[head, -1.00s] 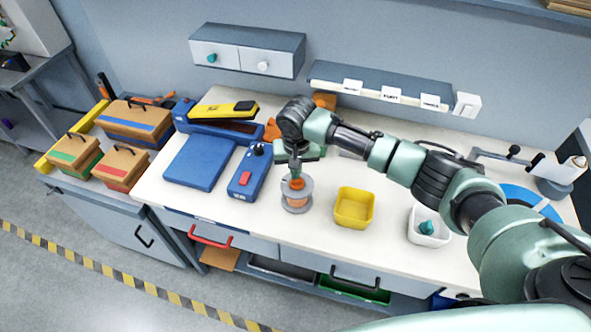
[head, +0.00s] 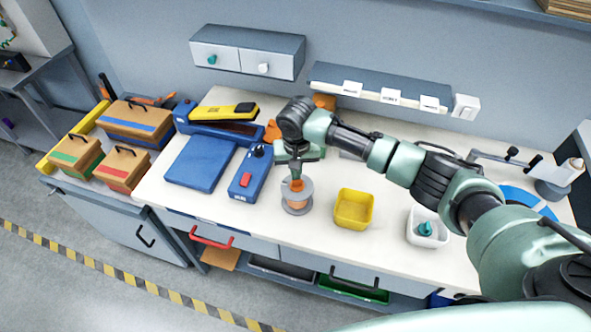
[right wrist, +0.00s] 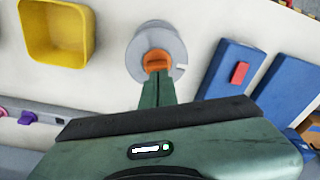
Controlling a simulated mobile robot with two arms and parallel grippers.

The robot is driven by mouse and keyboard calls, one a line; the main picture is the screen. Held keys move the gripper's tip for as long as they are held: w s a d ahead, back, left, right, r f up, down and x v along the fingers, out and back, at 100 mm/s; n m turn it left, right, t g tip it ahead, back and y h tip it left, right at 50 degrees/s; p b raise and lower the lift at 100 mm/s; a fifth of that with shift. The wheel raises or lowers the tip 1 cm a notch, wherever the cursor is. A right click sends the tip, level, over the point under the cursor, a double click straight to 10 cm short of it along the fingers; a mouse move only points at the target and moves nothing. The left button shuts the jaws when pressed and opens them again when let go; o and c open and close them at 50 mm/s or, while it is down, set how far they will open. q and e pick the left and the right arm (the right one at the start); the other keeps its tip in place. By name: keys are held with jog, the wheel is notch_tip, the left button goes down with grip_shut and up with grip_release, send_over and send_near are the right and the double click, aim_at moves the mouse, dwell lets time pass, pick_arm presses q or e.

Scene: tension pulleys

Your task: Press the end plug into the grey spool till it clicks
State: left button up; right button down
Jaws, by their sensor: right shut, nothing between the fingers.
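The grey spool (head: 297,205) stands upright on the white worktop near its front edge, with an orange-brown winding between its flanges. The orange end plug (head: 297,185) sits at the centre of the spool's top. I cannot tell how deep it sits. In the right wrist view the plug (right wrist: 156,61) shows over the middle of the round grey flange (right wrist: 172,43). My right gripper (head: 296,177) points down over the plug, its fingers shut together and empty. Its fingertips (right wrist: 157,76) are at the plug, seemingly touching it. My left gripper is not in view.
A yellow bin (head: 354,209) stands just right of the spool. A white bin (head: 427,241) with a teal part is further right. A blue device with a red switch (head: 249,174) stands close on the left, beside a blue flat plate (head: 200,162).

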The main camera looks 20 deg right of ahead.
jog(key=shift+r+p, duration=0.3)
jog(key=shift+r, duration=2.65)
